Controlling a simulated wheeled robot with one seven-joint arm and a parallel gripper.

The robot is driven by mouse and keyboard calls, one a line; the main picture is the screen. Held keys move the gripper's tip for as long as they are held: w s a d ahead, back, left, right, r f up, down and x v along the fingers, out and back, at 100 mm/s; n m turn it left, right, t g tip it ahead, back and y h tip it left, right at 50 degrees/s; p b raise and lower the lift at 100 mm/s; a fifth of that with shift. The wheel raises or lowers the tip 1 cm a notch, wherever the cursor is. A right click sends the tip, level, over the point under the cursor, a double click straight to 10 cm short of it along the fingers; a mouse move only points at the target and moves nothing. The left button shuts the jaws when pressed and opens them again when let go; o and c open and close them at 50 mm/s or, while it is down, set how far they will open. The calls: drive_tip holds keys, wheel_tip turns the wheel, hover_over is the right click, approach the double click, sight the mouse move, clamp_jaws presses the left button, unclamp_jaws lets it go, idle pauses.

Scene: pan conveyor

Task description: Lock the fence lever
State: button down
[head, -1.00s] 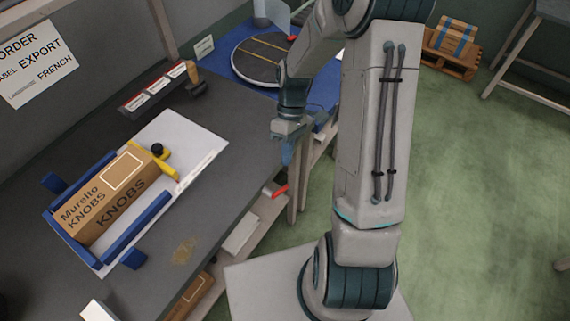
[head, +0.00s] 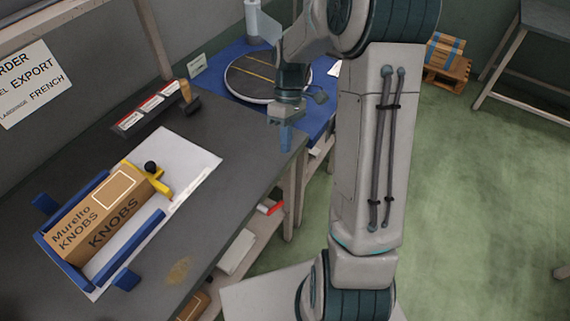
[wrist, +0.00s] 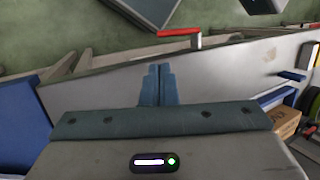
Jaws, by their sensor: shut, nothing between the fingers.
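A cardboard box (head: 100,215) marked "Murelto KNOBS" lies on a white board (head: 190,150) on the dark workbench, between blue fence rails (head: 135,240). A yellow piece (head: 163,188) with a black knob (head: 151,167) stands at the box's far end; I cannot tell whether it is locked. My gripper (head: 286,140) is shut and empty, pointing down near the bench's right edge, well to the right of the box. In the wrist view, its blue fingers (wrist: 158,85) are together, and a red handle (wrist: 180,32) shows beyond them.
A round turntable (head: 268,77) sits on a blue surface at the back. A stamp (head: 187,95) and red-and-white labels (head: 150,103) are behind the board. A red item (head: 270,208) is on the lower shelf. Boxes on a pallet (head: 447,65) stand far right; the green floor is open.

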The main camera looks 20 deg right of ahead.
drive_tip(key=s+a+r+m+t+h, duration=0.1)
drive_tip(key=s+r+m+t+h, duration=0.1)
drive_tip(key=s+r+m+t, duration=0.6)
drive_tip(key=shift+s+a+r+m, duration=0.35)
drive_tip(key=shift+s+r, duration=1.5)
drive_tip(key=shift+s, duration=1.5)
drive_tip(key=shift+a, duration=0.15)
